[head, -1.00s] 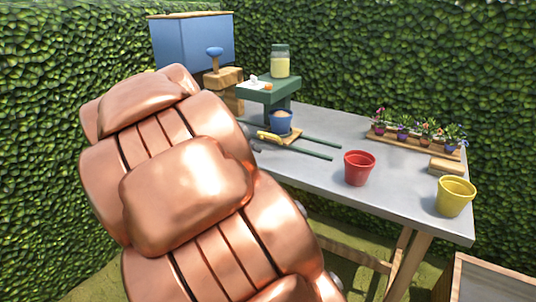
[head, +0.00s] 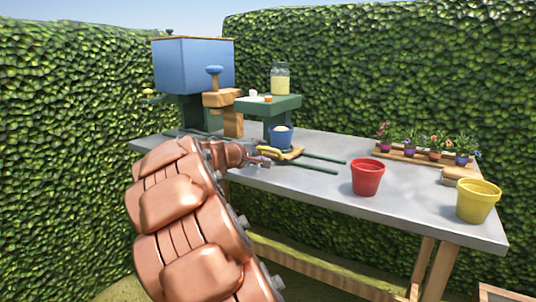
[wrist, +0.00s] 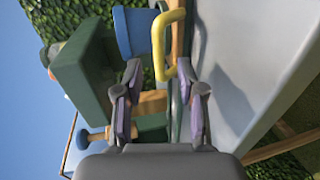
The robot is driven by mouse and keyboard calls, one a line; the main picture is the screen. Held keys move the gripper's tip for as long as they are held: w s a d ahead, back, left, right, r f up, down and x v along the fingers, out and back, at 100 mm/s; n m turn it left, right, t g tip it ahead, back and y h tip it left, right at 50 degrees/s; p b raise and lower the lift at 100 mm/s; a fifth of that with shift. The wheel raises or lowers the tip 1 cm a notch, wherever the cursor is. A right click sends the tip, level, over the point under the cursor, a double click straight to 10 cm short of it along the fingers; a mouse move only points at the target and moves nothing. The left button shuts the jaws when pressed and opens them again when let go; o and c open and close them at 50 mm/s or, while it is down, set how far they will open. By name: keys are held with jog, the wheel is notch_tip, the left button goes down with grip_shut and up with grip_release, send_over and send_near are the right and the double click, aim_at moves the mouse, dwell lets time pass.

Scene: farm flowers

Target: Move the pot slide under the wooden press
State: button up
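The pot slide is a small wooden board (head: 290,153) with a yellow handle (head: 270,150), and a blue pot (head: 282,138) stands upright on it. It sits between dark green rails, beside the green stand. The wooden press (head: 222,99), with a blue knob (head: 214,70), is to its left. My gripper (head: 264,160) is just left of the handle. In the wrist view, my gripper (wrist: 160,88) is open, its purple-lined fingers apart.
A blue box (head: 193,65) stands behind the press. A jar (head: 280,79) is on the green stand (head: 268,105). A red pot (head: 367,177), a yellow pot (head: 478,201) and a wooden tray of flowers (head: 408,158) are to the right. The grey tabletop (head: 325,195) is clear in front.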

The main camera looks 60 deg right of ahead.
aim_at(267, 149)
jog(key=shift+b+x, duration=0.4)
jog(key=shift+x, duration=2.35)
jog(key=shift+c, duration=0.3)
grip_shut()
